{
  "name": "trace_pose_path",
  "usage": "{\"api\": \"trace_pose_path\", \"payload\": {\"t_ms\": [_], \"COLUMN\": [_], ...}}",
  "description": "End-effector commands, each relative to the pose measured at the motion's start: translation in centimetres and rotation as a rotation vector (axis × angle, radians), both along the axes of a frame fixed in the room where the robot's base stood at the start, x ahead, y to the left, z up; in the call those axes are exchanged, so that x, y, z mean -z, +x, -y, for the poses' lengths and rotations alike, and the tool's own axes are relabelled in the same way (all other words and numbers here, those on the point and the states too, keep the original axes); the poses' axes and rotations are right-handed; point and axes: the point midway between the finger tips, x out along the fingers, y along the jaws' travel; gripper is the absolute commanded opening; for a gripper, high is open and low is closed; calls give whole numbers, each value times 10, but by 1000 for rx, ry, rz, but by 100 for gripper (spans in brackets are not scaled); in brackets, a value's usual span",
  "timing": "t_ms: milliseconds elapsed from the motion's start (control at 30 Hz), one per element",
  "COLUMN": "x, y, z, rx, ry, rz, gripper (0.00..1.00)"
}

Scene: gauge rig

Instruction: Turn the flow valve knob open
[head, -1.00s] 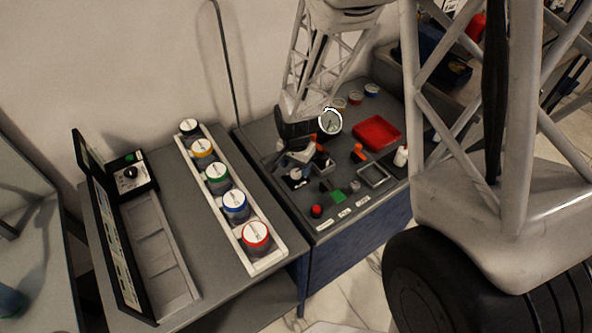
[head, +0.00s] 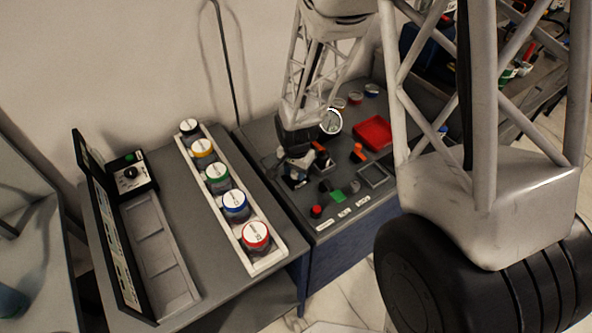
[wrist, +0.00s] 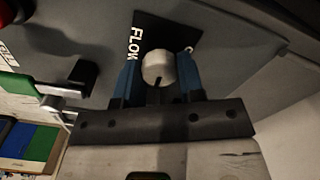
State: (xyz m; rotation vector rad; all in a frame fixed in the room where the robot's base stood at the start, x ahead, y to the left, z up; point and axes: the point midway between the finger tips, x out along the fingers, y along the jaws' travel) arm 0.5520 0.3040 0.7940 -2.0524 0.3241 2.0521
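The flow valve knob (wrist: 158,68) is a pale round knob with a dark pointer line, on a black plate marked FLOW (wrist: 150,32). In the wrist view my gripper (wrist: 158,76) has one blue finger on each side of the knob. The fingers are apart and very close to its sides; I cannot tell whether they press on it.
In the wrist view a green-handled lever (wrist: 22,88) and a red knob (wrist: 84,74) lie left of the fingers. In the head view a white dial gauge (head: 331,121) stands behind, a red tray (head: 373,133) to the right. A rack of coloured-lid jars (head: 268,262) stands left.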

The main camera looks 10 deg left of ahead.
Motion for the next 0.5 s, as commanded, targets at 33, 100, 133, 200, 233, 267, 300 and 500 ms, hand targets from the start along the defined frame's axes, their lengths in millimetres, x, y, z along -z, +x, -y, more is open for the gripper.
{"api": "trace_pose_path", "payload": {"t_ms": [33, 100, 133, 200, 233, 267, 300, 500], "x": [0, 0, 0, 0, 0, 0, 0, 1], "y": [0, 0, 0, 0, 0, 0, 0, -1], "z": [0, 0, 0, 0, 0, 0, 0, 0], "rx": [0, 0, 0, -1, -2, -4, -7, -53], "ry": [0, 0, 0, 0, 0, 0, 0, -1], "rz": [0, 0, 0, 0, 0, 0, 0, -1], "gripper": [21, 12, 12, 12, 12, 12, 12, 12]}}
